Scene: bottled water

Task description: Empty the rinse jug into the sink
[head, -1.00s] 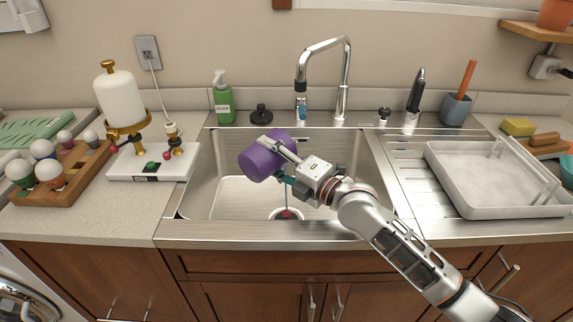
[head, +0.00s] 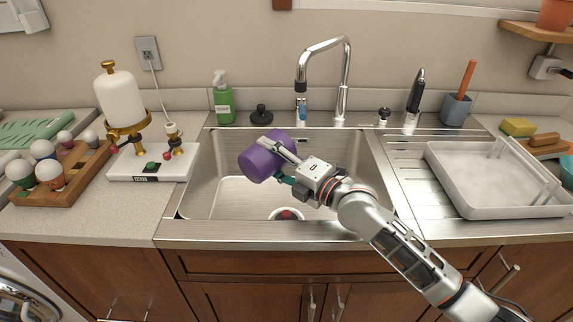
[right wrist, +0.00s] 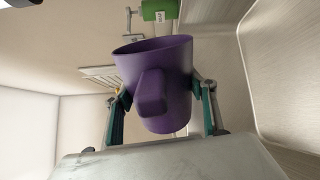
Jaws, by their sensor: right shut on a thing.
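The purple rinse jug (head: 260,162) is tilted over the left part of the steel sink (head: 228,203), above the basin floor. My right gripper (head: 281,164) is shut on it from the right side. In the right wrist view the jug (right wrist: 178,75) sits between both teal-padded fingers, with its handle towards the camera. Its inside is mostly hidden, so I cannot tell what it holds. No stream shows below it. The drain (head: 286,214), with a red centre, lies at the near edge of the basin. My left gripper is not in view.
The chrome tap (head: 343,75) rises behind the basin. A green soap bottle (head: 223,100) and a black stopper (head: 261,115) stand on the back ledge. A white tray (head: 460,200) sits on the right drainboard. A white device with a bottle (head: 120,100) stands left.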

